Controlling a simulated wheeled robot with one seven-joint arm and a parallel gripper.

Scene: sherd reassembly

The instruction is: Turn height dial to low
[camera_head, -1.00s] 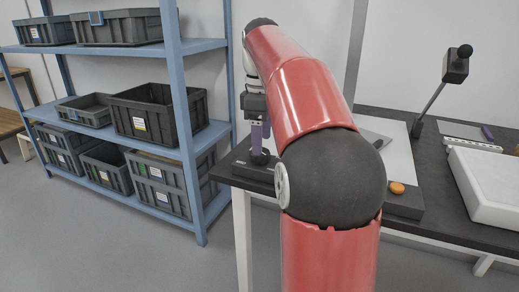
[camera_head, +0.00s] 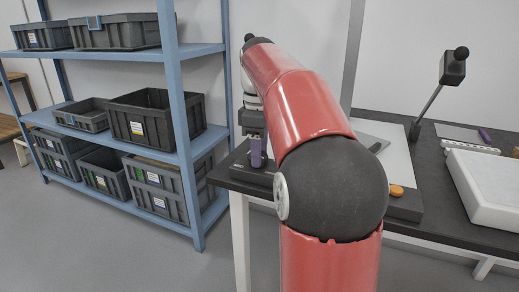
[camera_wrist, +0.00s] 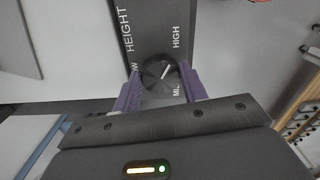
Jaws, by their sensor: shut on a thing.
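The height dial (camera_wrist: 158,72) is a round dark knob on a grey panel (camera_wrist: 150,25) in the wrist view. The panel carries the words HEIGHT and HIGH, with LOW and MID partly covered by my fingers. The dial's white pointer line slants to the upper right, toward the HIGH side. My gripper (camera_wrist: 160,88) has its purple fingers on both sides of the dial, shut on it. In the head view my gripper (camera_head: 257,152) is down at the dark control box (camera_head: 228,172) at the table's left end, and the dial is hidden there.
An orange button (camera_head: 396,190) sits on the right end of the box. A white slab (camera_head: 490,185) and a stand with a dark head (camera_head: 453,68) are farther right on the dark table. A blue shelf (camera_head: 185,120) with grey crates stands on the left.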

